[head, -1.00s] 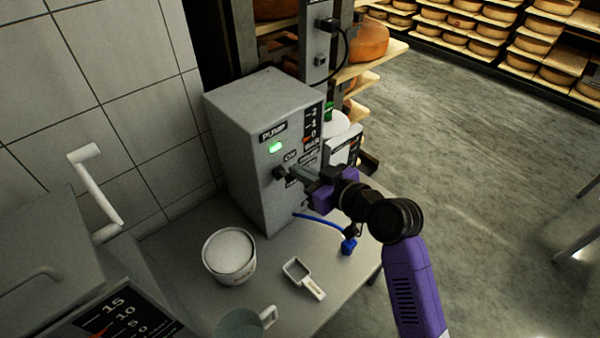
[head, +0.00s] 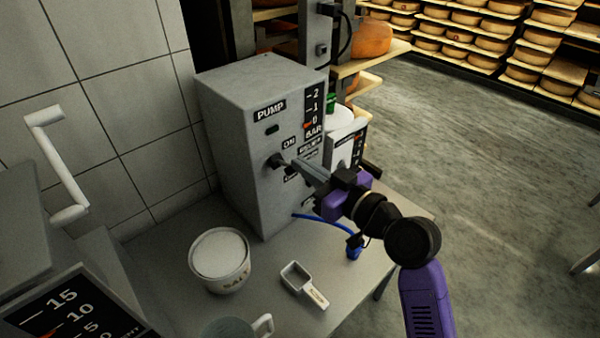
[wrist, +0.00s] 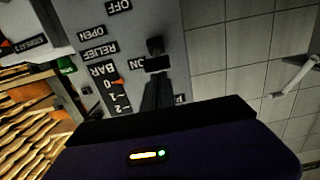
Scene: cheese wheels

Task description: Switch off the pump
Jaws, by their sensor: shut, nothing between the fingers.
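The pump (head: 232,150) is a grey box labelled PUMP, standing on the table against the tiled wall. Its lamp (head: 272,129) is dark. Its black switch (head: 275,161) sits on the front below the lamp, between the ON label and a lower label that my gripper partly hides. In the wrist view the switch (wrist: 155,45) shows close beyond the fingertips, between the ON and OFF labels. My gripper (head: 294,166) is shut and empty, its tips right at the switch; I cannot tell whether they touch it.
A salt tub (head: 219,259), a white scoop (head: 303,284) and a mug (head: 232,326) stand on the table before the pump. A blue hose (head: 325,222) runs from the pump. A white container (head: 345,140) is at its right. Shelves of cheese wheels (head: 480,45) stand behind.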

